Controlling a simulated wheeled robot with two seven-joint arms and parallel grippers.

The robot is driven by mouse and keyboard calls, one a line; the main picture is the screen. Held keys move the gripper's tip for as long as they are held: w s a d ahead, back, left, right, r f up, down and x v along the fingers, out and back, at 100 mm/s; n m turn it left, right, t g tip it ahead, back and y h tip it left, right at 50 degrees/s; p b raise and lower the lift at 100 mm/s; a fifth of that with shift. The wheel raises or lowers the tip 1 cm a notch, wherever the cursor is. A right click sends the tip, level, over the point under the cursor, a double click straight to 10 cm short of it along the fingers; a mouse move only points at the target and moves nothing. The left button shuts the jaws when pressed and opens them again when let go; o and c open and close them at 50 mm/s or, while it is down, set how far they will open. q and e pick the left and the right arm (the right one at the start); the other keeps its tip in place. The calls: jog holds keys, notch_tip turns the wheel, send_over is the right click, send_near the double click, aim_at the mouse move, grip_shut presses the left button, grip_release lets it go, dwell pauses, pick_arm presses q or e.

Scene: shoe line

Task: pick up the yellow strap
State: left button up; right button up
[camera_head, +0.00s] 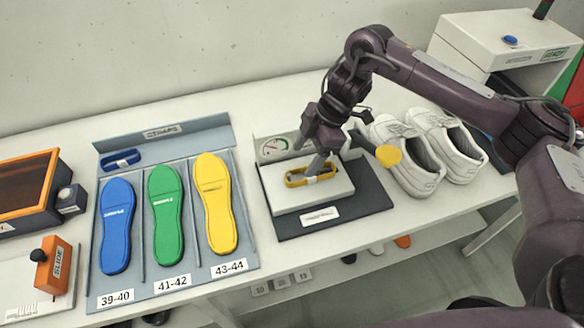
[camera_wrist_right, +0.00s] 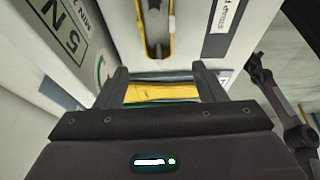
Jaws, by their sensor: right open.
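The yellow strap (camera_head: 311,178) is a flattened loop with a white band at its middle. It lies on the white block of the test stand, right of the insole tray. In the right wrist view the strap (camera_wrist_right: 143,31) runs down from the top edge, partly cut off. My right gripper (camera_head: 309,154) is open, with its fingers pointing down just above and behind the strap. In the wrist view its fingers (camera_wrist_right: 160,80) are apart and hold nothing. I cannot tell whether a fingertip touches the strap. My left gripper is not in view.
The stand's gauge panel (camera_head: 274,149) rises behind the block. A grey tray (camera_head: 249,262) holds blue, green and yellow insoles and a blue strap (camera_head: 121,160). A yellow disc (camera_head: 388,156) and white shoes (camera_head: 407,165) are to the right. An orange-framed box (camera_head: 28,180) stands far left.

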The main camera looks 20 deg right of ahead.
aim_at(292, 182)
jog(key=shift+s+d, duration=0.1)
jog(key=shift+d, duration=0.4)
jog(key=p+x, duration=0.1)
jog(key=x, duration=0.5)
jog(key=shift+w+a, duration=0.15)
jog(key=shift+w, duration=0.05)
jog(key=shift+a+f, duration=0.1)
jog(key=shift+f, duration=0.3)
jog(key=shift+c, duration=0.3)
jog(key=c, duration=1.1)
jog(key=shift+r, duration=0.1)
